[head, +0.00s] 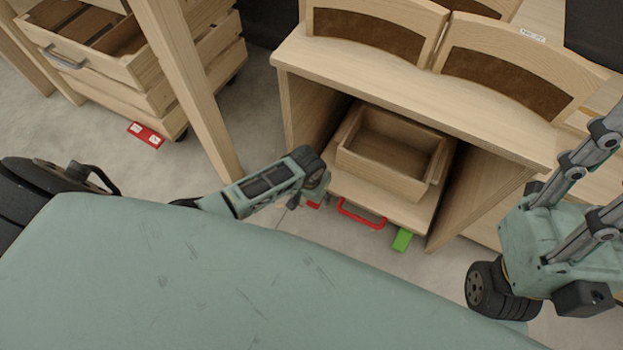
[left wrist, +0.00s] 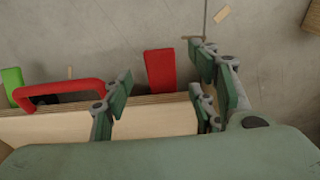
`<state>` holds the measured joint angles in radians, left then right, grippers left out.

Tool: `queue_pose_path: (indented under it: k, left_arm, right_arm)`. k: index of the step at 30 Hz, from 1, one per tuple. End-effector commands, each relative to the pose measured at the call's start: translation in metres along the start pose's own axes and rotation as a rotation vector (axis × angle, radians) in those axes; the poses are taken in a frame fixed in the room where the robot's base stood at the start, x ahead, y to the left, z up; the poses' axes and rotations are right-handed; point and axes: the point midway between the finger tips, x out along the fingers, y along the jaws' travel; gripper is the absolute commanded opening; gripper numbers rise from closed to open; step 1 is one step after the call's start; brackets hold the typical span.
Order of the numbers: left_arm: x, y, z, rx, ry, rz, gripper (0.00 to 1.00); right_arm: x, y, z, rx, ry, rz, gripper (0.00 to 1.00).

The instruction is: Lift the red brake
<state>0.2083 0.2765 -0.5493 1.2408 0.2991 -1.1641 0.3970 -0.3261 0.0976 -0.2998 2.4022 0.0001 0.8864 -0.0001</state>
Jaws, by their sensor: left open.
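The red brake (left wrist: 160,71) is a flat red pedal sticking out from the edge of a low wooden platform (left wrist: 160,118), over the floor. In the head view only a bit of the brake (head: 314,205) shows under my left gripper (head: 312,178). In the left wrist view my left gripper (left wrist: 163,95) is open, with one finger left of the brake and the others right of it. The brake shows between them; contact cannot be told. My right gripper (head: 590,190) shows in part at the right, its fingertips not clear.
Beside the brake are a red handle (head: 360,214) and a green pedal (head: 402,240). A wooden tray (head: 390,180) stands on the platform, between side panels of a wooden desk (head: 420,88). A wooden crate cart (head: 150,75) with a red labelled piece (head: 146,134) stands left.

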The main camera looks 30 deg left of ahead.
Motion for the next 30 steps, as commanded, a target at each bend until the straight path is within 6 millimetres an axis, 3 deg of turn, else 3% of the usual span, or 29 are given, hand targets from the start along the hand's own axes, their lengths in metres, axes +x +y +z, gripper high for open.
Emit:
queue_pose_path:
  k: [6, 13, 30]
  left_arm:
    - [-0.040, 0.000, -0.001, 0.000, 0.003, 0.001, 0.53]
    - [-0.071, -0.001, 0.000, 0.000, 0.001, 0.000, 0.53]
    - [-0.080, -0.001, 0.000, -0.001, 0.000, -0.001, 0.53]
  right_arm:
    - [0.000, 0.000, 0.000, 0.000, 0.000, 0.000, 0.40]
    - [0.000, 0.000, 0.000, 0.000, 0.000, 0.000, 0.40]
    - [0.000, 0.000, 0.000, 0.000, 0.000, 0.000, 0.40]
